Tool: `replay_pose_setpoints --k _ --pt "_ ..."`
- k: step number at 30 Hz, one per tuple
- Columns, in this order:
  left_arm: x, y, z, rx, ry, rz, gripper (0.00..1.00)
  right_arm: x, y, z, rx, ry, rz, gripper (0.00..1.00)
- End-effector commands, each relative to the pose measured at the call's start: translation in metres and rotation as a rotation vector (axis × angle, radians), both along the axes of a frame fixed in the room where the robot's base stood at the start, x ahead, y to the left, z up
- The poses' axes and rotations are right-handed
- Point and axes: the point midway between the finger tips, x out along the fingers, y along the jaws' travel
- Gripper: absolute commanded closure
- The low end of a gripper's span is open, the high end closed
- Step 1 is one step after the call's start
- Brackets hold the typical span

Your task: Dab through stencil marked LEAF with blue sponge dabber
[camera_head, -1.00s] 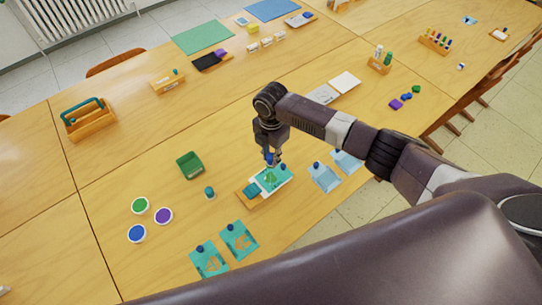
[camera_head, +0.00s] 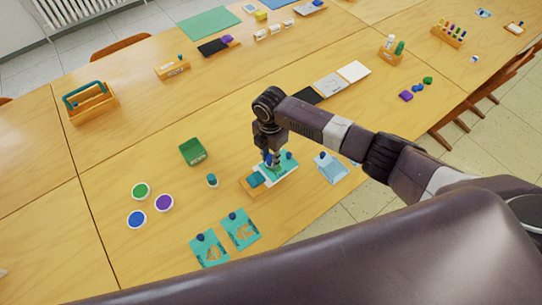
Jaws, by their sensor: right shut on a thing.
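My right gripper (camera_head: 273,165) comes down over a teal stencil (camera_head: 291,166) with a dark blue knob, lying on white paper. A small blue thing (camera_head: 268,158), which looks like the sponge dabber, shows at its fingers; the fingers are shut on it. The fingertips are at or just above the stencil; contact cannot be told. Stencil markings are too small to read. Two more teal stencils with blue knobs, one (camera_head: 207,251) beside the other (camera_head: 241,230), lie at the front edge. A light blue one (camera_head: 331,168) lies to the right. My left gripper is out of view.
Blue (camera_head: 137,219), purple (camera_head: 164,202) and green (camera_head: 140,191) paint pots stand at the left. A green box (camera_head: 193,152) and a small teal-topped jar (camera_head: 212,181) stand left of my gripper. An orange tray (camera_head: 247,187) adjoins the paper. A wooden caddy (camera_head: 92,106) stands farther left.

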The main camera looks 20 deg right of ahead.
Motion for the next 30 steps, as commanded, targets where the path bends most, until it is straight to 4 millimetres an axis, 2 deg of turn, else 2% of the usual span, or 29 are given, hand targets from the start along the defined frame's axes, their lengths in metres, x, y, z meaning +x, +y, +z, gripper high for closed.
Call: replay_pose_setpoints --k 30 --pt "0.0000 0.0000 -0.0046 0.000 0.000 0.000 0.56 0.0000 0.0001 -0.0061 0.000 0.000 0.000 0.99"
